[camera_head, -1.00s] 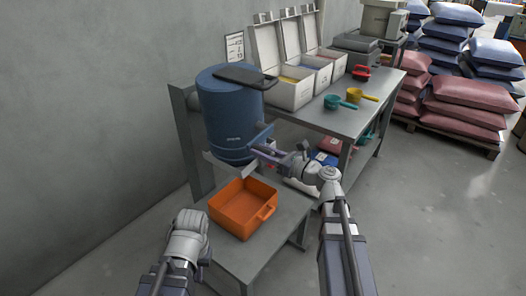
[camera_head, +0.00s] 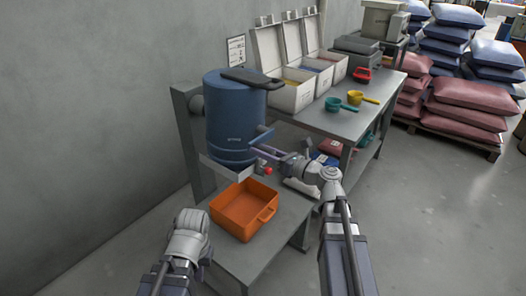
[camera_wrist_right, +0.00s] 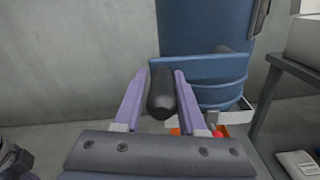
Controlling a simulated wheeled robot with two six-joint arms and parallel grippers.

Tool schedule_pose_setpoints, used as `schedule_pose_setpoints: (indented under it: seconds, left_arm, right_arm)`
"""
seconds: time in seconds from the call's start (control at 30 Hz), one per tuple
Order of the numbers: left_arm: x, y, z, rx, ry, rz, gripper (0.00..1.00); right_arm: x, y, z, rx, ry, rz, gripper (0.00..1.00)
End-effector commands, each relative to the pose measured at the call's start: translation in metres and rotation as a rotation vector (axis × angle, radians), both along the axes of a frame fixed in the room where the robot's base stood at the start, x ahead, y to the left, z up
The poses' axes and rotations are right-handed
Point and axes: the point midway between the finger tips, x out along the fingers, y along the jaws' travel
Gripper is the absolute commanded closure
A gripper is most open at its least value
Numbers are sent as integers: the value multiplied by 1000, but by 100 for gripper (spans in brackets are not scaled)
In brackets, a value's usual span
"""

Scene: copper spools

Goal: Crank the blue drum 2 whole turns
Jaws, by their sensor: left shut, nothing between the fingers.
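The blue drum (camera_head: 233,118) hangs on a grey post above the low table, with a long dark piece (camera_head: 252,78) across its top. A blue crank arm (camera_head: 262,133) sticks out at its front right; it shows as a blue bar in the right wrist view (camera_wrist_right: 205,67). My right gripper (camera_head: 257,152) reaches in from the right. In the right wrist view its purple fingers lie on both sides of the black crank handle (camera_wrist_right: 162,92) and appear closed on it. My left gripper (camera_head: 187,222) is shut and empty, low at the left, away from the drum.
An orange bin (camera_head: 243,208) stands on the low table under the drum. A red knob (camera_head: 267,171) shows below my right gripper. White boxes (camera_head: 292,97), a teal scoop (camera_head: 335,104) and a yellow scoop (camera_head: 356,97) are on the bench behind. A wall stands at left.

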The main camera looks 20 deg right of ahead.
Motion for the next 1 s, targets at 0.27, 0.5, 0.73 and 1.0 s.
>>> schedule_pose_setpoints:
  seconds: [0.27,0.5,0.73,1.0]
  left_arm:
    - [0,0,0,0,0,0,100]
    - [0,0,0,0,0,0,100]
    - [0,0,0,0,0,0,100]
    - [0,0,0,0,0,0,100]
  right_arm:
    - [0,-1,0,-2,1,-3,36]
    - [-4,-5,-1,-3,1,-6,36]
    - [-32,-27,-1,-3,1,-8,36]
    - [-57,-47,-1,-2,1,-5,36]
